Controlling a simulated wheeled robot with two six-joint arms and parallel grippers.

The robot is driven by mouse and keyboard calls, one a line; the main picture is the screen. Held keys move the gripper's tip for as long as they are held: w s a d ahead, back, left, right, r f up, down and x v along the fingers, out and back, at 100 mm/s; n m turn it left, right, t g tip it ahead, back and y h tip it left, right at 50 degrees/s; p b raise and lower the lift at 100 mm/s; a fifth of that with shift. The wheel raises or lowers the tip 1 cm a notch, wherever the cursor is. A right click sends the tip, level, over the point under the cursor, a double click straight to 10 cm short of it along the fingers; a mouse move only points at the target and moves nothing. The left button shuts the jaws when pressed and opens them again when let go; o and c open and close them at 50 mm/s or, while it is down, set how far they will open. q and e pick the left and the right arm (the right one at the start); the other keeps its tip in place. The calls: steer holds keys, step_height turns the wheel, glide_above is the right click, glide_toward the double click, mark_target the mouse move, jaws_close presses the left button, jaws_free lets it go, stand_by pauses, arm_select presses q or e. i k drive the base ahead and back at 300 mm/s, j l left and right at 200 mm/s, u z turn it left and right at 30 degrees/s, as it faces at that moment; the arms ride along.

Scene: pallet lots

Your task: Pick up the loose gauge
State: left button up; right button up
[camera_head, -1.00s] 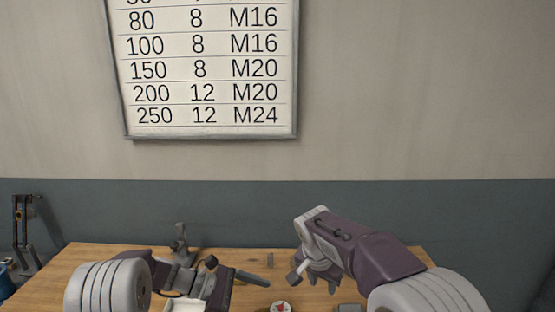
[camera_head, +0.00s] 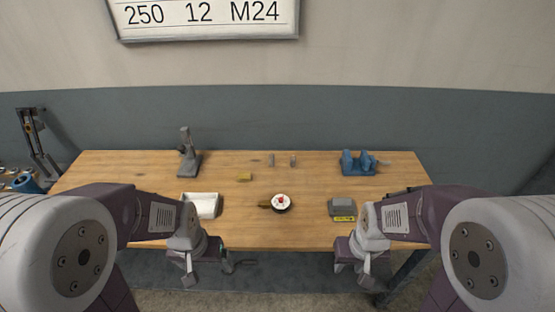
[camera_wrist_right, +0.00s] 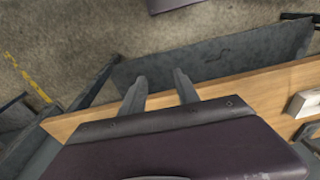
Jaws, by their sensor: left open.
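The loose gauge (camera_head: 281,202) lies on the wooden bench near its front middle, with a round white face, a red mark and a short brass-coloured stem pointing left. My left gripper (camera_head: 232,262) is open, in front of the bench edge, left of the gauge and nearer to me. My right gripper (camera_head: 339,266) is also in front of the bench edge, right of the gauge. In the right wrist view its two fingers (camera_wrist_right: 161,78) stand apart with nothing between them. Neither gripper touches the gauge.
On the bench (camera_head: 320,236) are a white tray (camera_head: 202,205), a grey stand (camera_head: 189,160), a yellow block (camera_head: 244,177), two small grey pieces (camera_head: 271,159), a blue fixture (camera_head: 359,164) and a grey block with a yellow label (camera_head: 342,207). Bare wood surrounds the gauge.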

mark_target(273, 204)
steer(key=k+j+u, duration=0.15)
steer(key=j, duration=0.25)
steer(key=k+j+u, duration=0.15)
steer(key=j, duration=0.25)
steer(key=j+u, duration=0.15)
steer(key=j, duration=0.25)
